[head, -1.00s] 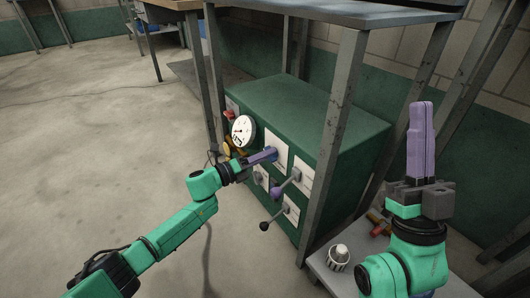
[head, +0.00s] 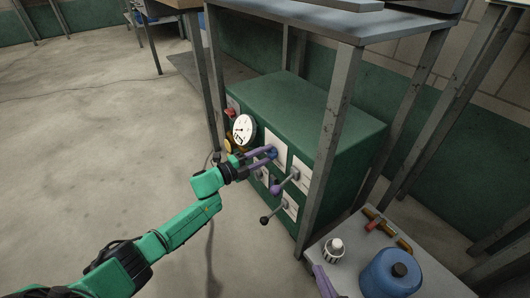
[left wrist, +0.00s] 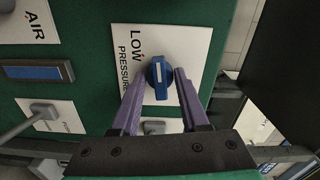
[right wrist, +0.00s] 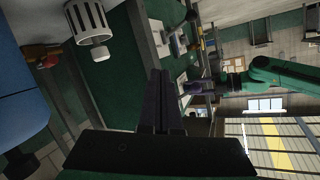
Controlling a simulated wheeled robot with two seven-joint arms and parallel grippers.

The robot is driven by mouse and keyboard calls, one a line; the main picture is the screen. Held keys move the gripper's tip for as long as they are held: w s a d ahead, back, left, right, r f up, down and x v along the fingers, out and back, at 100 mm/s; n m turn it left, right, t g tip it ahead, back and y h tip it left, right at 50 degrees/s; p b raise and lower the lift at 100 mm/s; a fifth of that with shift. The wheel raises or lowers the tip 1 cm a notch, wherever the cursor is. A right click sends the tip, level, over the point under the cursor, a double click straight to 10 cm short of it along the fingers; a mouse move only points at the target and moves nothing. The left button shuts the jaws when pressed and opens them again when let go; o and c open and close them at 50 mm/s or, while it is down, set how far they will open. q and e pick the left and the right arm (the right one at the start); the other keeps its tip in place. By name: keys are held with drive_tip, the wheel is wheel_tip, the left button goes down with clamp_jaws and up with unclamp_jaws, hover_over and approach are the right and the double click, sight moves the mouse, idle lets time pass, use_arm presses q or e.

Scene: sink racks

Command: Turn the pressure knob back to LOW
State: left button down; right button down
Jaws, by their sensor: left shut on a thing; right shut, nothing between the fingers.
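The blue pressure knob (left wrist: 158,75) sits on a white plate (left wrist: 185,45) lettered LOW and PRESSURE, on the green cabinet's front. A pale line on the knob runs up and down in the left wrist view; the plate's lower part is partly hidden by my fingers. In the head view the knob (head: 271,153) is at my left fingertips. My left gripper (left wrist: 160,78) has one purple finger on each side of the knob and is shut on it. My right gripper (right wrist: 162,75) is shut and empty; only a purple finger (head: 324,281) shows at the head view's bottom edge.
A table leg (head: 333,140) stands before the cabinet. A low bench (head: 335,222) holds a blue canister (head: 390,274) and white-topped ribbed item (head: 334,250).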

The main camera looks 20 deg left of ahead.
use_arm(q)
drive_tip(key=shift+n, duration=0.4)
drive_tip(key=shift+n+p, duration=0.3)
drive_tip(key=shift+n, duration=0.1)
drive_tip(key=shift+n+p, duration=0.35)
drive_tip(key=shift+n, duration=0.55)
drive_tip(key=shift+f+n+p, duration=0.1)
drive_tip(key=shift+n+p, duration=0.55)
drive_tip(key=shift+n, duration=1.35)
use_arm(e)
drive_tip(key=shift+s+r+g, duration=0.25)
drive_tip(key=shift+s+g, duration=0.1)
drive_tip(key=shift+s, duration=0.15)
drive_tip(key=shift+s+r+g, duration=0.25)
drive_tip(key=shift+s+g, duration=0.1)
drive_tip(key=shift+s, duration=0.15)
use_arm(q)
drive_tip(key=shift+c, duration=2.1)
unclamp_jaws()
use_arm(e)
drive_tip(key=shift+r, duration=0.1)
use_arm(q)
drive_tip(key=shift+s+a, duration=0.1)
drive_tip(key=shift+s, duration=0.05)
